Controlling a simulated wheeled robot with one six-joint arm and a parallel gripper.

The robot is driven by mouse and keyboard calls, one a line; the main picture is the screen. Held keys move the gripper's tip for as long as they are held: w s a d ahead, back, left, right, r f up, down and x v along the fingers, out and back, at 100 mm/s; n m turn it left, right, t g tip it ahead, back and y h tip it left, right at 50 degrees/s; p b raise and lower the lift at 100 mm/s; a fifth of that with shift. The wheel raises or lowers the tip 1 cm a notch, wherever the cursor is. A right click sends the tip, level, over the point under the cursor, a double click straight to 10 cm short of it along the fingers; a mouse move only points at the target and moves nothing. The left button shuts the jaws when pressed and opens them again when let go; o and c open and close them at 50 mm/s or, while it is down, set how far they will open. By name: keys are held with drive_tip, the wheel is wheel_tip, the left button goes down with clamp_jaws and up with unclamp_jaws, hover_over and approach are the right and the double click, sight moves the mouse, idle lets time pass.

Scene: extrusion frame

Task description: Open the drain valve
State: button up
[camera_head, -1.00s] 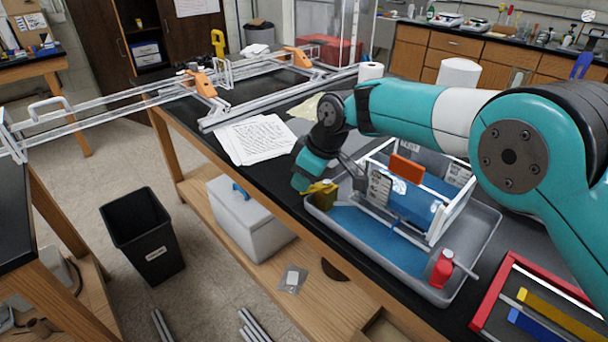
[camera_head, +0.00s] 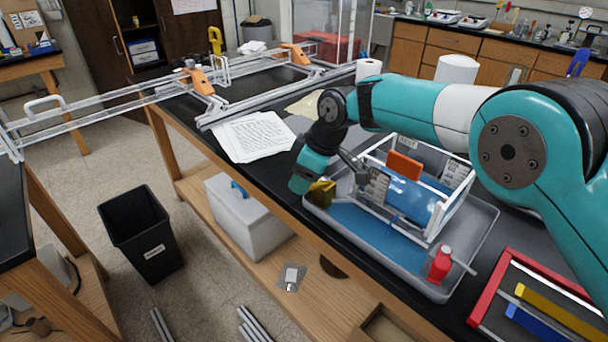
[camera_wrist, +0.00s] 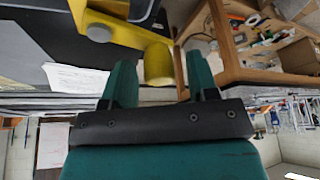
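A yellow fitting with a stubby round end, which looks like the drain valve, shows in the wrist view (camera_wrist: 158,63). Its round end sits between my gripper's (camera_wrist: 162,82) two teal fingers, with a gap visible at least on the right. My gripper is open; I cannot tell whether a finger touches the fitting. In the head view the yellow part (camera_head: 322,191) is at the left end of the grey tray (camera_head: 440,290), partly hidden by my wrist. A clear-walled tank (camera_head: 437,222) with blue inside and an orange piece (camera_head: 404,166) stands in the tray.
A red bottle (camera_head: 440,264) stands at the tray's front right. A red-edged case (camera_head: 490,293) lies right of it. Papers (camera_head: 254,138) lie on the black bench, left of my arm. A metal rail frame (camera_head: 265,100) is behind. A black bin (camera_head: 146,240) stands on the floor.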

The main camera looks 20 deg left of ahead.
drive_tip(key=v, duration=1.7)
drive_tip(key=shift+r, duration=0.25)
